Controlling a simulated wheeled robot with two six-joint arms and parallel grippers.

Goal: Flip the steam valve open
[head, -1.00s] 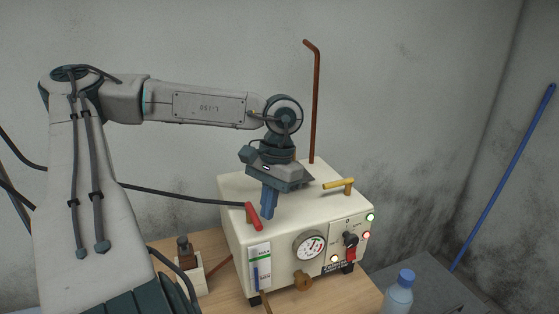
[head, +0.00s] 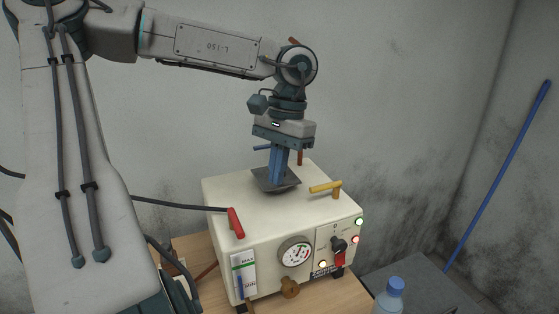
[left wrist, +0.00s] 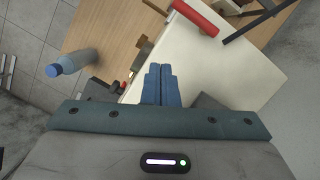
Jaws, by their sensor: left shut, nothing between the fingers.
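A cream machine (head: 250,197) stands on a wooden table. A red lever (head: 236,222) is at its top left front corner, and a yellow lever (head: 325,187) is at its top right. A dark blue bar (head: 262,148) shows partly behind my gripper. I cannot tell from the pictures which of these is the steam valve. My left gripper (head: 277,180) is shut and empty, pointing down over the machine top between the red and yellow levers, apart from both. The red lever also shows in the left wrist view (left wrist: 195,17), beyond the shut fingers (left wrist: 161,100). My right gripper is not in view.
A dark tilted plate (head: 263,181) is on the machine top by my fingertips. A copper pipe (head: 299,158) rises behind, mostly hidden. The front has a gauge (head: 295,252) and a red switch (head: 339,259). A bottle (head: 388,300) stands at front right. A hose runs to the red lever.

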